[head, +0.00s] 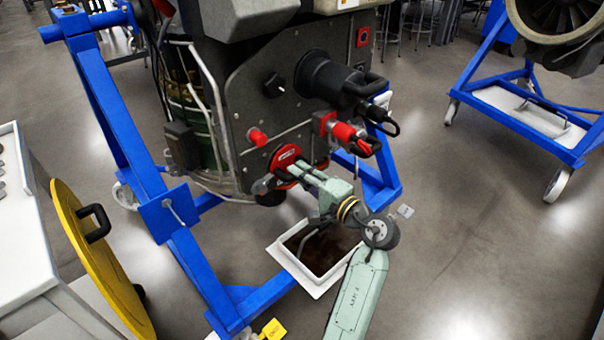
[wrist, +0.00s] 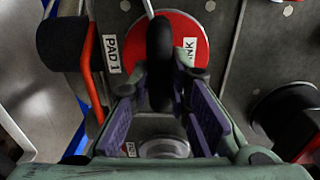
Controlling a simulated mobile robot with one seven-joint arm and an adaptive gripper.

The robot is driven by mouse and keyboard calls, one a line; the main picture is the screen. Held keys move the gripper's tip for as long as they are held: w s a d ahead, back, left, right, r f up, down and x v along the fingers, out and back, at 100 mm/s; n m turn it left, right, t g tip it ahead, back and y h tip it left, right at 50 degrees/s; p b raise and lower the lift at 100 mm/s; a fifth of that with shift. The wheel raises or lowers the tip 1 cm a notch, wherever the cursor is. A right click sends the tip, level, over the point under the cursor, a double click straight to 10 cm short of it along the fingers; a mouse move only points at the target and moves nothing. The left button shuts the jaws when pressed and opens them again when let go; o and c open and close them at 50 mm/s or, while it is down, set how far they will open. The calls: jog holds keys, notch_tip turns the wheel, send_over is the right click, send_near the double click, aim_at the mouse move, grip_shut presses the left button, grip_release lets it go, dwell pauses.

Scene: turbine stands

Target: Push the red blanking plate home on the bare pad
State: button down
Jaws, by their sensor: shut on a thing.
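The red blanking plate (head: 284,153) is a round disc at the lower part of the engine's dark grey panel, beside the PAD 1 label (wrist: 112,56). In the wrist view the plate (wrist: 198,27) shows part of a white label and a black upright handle (wrist: 159,50). My gripper (head: 297,172) reaches up to the plate from the lower right. In the wrist view my gripper's purple-padded fingers (wrist: 160,88) are shut on the handle. The pad face is hidden behind the plate. I cannot tell whether the plate is flush.
A black connector (head: 330,80), a red plug (head: 345,131) and a red knob (head: 257,137) stick out near the plate. A blue stand (head: 112,110) frames the engine. A white tray (head: 287,262) with dark liquid lies below. A yellow disc (head: 95,265) stands left.

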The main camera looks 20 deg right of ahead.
jog(key=c, duration=1.6)
grip_release()
jog(key=shift+w+a+r+n+y, duration=0.3)
jog(key=shift+a+r+y, duration=0.1)
jog(key=shift+a, duration=0.2)
jog(key=shift+o, duration=0.8)
jog(key=shift+d, duration=0.1)
jog(key=shift+o, duration=0.2)
jog(key=shift+f, duration=0.1)
jog(key=shift+o, duration=0.8)
jog(key=o, duration=1)
jog(key=shift+s+d, duration=0.1)
jog(key=shift+d, duration=0.1)
jog(key=shift+o, duration=0.2)
jog(key=shift+s, duration=0.1)
